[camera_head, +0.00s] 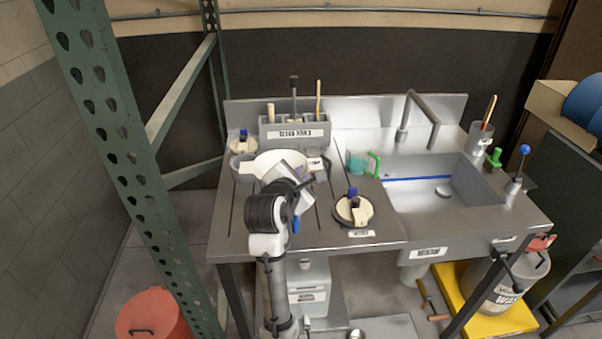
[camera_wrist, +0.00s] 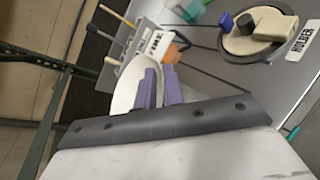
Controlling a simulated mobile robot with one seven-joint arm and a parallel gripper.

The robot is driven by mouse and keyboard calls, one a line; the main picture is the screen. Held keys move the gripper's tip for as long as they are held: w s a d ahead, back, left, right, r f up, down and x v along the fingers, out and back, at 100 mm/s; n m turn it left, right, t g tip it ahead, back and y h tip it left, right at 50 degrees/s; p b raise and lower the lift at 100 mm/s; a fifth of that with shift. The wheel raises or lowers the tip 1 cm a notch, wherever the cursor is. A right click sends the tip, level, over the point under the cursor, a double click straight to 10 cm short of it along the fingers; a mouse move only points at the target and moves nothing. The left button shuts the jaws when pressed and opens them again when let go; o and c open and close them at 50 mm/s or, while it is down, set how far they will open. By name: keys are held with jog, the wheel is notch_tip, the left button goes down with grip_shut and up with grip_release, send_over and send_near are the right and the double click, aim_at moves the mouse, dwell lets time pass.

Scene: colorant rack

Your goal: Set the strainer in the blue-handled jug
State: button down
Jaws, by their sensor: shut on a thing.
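The pale, bowl-like strainer (camera_head: 277,160) is above the left part of the steel worktop. It also shows in the wrist view (camera_wrist: 126,88), beside the purple fingers of my gripper (camera_wrist: 160,88). My gripper is shut on its near edge; in the head view my wrist covers part of it. A small blue piece (camera_head: 296,225) shows just beside my arm, and a teal-blue sliver (camera_wrist: 293,133) shows at the right of the wrist view. Either may be the blue-handled jug's handle, but I cannot tell; the jug's body is hidden. A clear jug with a green handle (camera_head: 374,165) stands behind.
A grey rack (camera_head: 270,144) with brushes stands at the back. A round holder (camera_head: 343,218) with a blue-knobbed part sits right of my arm. The sink (camera_head: 420,200) and tap (camera_head: 404,128) are further right.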

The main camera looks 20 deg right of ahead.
jog(key=c, duration=1.5)
grip_release()
jog(key=shift+f, duration=0.35)
jog(key=shift+r, duration=0.2)
jog(key=r+b+v, duration=0.1)
jog(key=b+v, duration=0.1)
jog(key=v, duration=1)
jog(key=shift+b, duration=0.3)
jog(key=shift+r, duration=0.1)
